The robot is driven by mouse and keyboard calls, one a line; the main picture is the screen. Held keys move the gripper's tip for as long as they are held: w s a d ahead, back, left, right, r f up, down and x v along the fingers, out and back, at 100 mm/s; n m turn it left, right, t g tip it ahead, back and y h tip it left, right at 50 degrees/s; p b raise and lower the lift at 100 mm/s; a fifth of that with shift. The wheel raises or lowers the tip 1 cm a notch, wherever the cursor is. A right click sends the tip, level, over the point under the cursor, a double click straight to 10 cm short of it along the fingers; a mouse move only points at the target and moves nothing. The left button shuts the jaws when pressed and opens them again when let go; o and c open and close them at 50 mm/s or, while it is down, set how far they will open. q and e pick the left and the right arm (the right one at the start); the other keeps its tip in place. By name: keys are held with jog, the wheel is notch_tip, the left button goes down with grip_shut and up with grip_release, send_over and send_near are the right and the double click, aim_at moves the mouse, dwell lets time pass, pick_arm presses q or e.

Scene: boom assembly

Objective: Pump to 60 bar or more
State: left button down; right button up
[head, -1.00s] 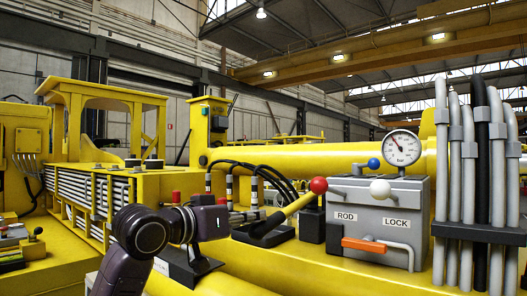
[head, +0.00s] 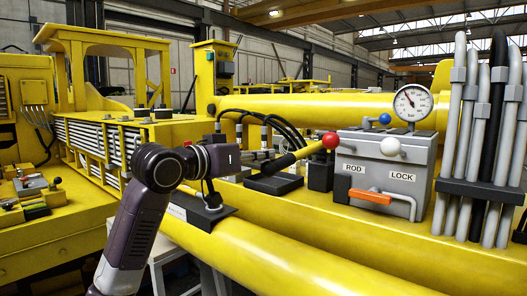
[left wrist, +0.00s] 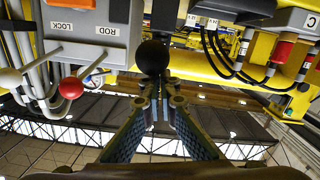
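The pump lever, a yellow bar with a black grip (head: 299,155), slants left and down beside the grey valve box in the head view. A round black end (left wrist: 152,57), which looks like the grip's end, shows in the left wrist view. My left gripper (head: 225,159) is just left of the grip in the head view. In the left wrist view its fingertips (left wrist: 155,88) are close together, right at the black end. I cannot tell whether they touch it. The gauge (head: 413,103) has its needle pointing up and left; its numbers are too small to read. My right gripper is out of view.
The grey box (head: 385,170) marked ROD and LOCK carries a red knob (head: 331,140), a white knob (head: 390,146), a blue knob (head: 384,119) and an orange handle (head: 366,193). Black hoses (head: 262,119) arch behind the lever. Thick pipes (head: 485,150) stand at right.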

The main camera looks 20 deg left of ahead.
pick_arm(q)
jog(key=b+v, duration=0.4)
jog(key=v, duration=0.6)
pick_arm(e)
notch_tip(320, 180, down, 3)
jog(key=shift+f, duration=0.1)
pick_arm(q)
jog(key=shift+a+r, duration=0.1)
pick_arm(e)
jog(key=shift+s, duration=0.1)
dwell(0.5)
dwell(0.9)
pick_arm(q)
jog(key=w+d+r+g+y+p, duration=0.1)
jog(key=w+r+g+p, duration=0.1)
jog(key=r+p, duration=0.5)
jog(key=w+d+r+g+y+p, duration=0.1)
jog(key=w+r+g+p, duration=0.2)
jog(key=r+p, duration=0.5)
notch_tip(320, 180, up, 6)
jog(key=shift+w+f, duration=0.15)
jog(key=shift+w, duration=0.5)
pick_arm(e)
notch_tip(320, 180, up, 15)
